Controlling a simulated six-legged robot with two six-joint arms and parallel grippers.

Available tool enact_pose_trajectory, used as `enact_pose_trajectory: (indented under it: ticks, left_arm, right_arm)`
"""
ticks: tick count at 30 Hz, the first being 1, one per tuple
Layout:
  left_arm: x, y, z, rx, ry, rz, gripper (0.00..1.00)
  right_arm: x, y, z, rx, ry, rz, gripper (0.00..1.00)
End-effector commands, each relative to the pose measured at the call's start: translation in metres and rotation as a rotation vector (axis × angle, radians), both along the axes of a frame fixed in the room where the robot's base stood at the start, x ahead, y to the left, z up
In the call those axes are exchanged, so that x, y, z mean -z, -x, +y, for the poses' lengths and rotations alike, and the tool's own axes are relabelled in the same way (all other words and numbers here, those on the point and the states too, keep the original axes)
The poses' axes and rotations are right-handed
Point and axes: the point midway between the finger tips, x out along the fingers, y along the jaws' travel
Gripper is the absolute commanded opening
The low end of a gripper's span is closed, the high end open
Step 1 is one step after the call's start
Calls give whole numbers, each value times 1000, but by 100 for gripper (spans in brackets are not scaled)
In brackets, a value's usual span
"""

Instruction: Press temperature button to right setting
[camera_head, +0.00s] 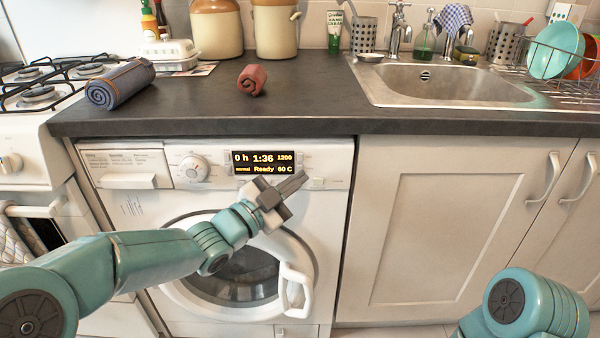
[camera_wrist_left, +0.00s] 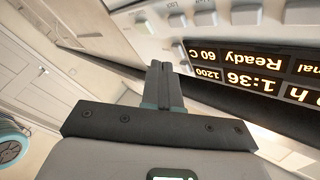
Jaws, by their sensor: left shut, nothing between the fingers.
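The washing machine (camera_head: 135,205) stands under the counter. Its dark display (camera_head: 250,169) reads "0 h 1:36 1200" and "normal Ready 60 C". The display shows upside down in the wrist view (camera_wrist_left: 262,70), with small pale buttons (camera_wrist_left: 177,20) along its edge. My left gripper (camera_head: 303,177) is shut and empty, its fingers pointing at the panel just below and right of the display. In the wrist view the shut fingers (camera_wrist_left: 166,72) point towards the button area; contact cannot be told. My right gripper is out of view; only part of that arm shows at lower right.
The round dial (camera_head: 192,168) is left of the display. The washer door handle (camera_head: 296,288) juts out below my gripper. The dark countertop (camera_head: 330,105) overhangs above, with a rolled red towel (camera_head: 252,80). A cupboard door (camera_head: 450,220) is to the right.

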Motion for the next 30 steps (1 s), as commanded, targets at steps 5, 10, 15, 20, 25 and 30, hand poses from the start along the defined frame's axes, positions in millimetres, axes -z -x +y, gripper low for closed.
enact_pose_trajectory:
  ticks: [5,10,15,20,25,30]
  left_arm:
    - [0,0,0,1,-1,0,0]
    - [1,7,0,0,0,-1,0]
    - [3,25,-1,2,0,-2,0]
    - [2,40,0,1,0,0,0]
    - [1,50,-1,1,0,0,0]
    - [-1,50,0,1,-1,0,0]
  right_arm:
    - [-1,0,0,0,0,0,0]
    - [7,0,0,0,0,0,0]
    - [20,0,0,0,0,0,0]
    - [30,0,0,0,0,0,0]
    - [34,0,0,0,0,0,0]
    - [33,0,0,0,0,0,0]
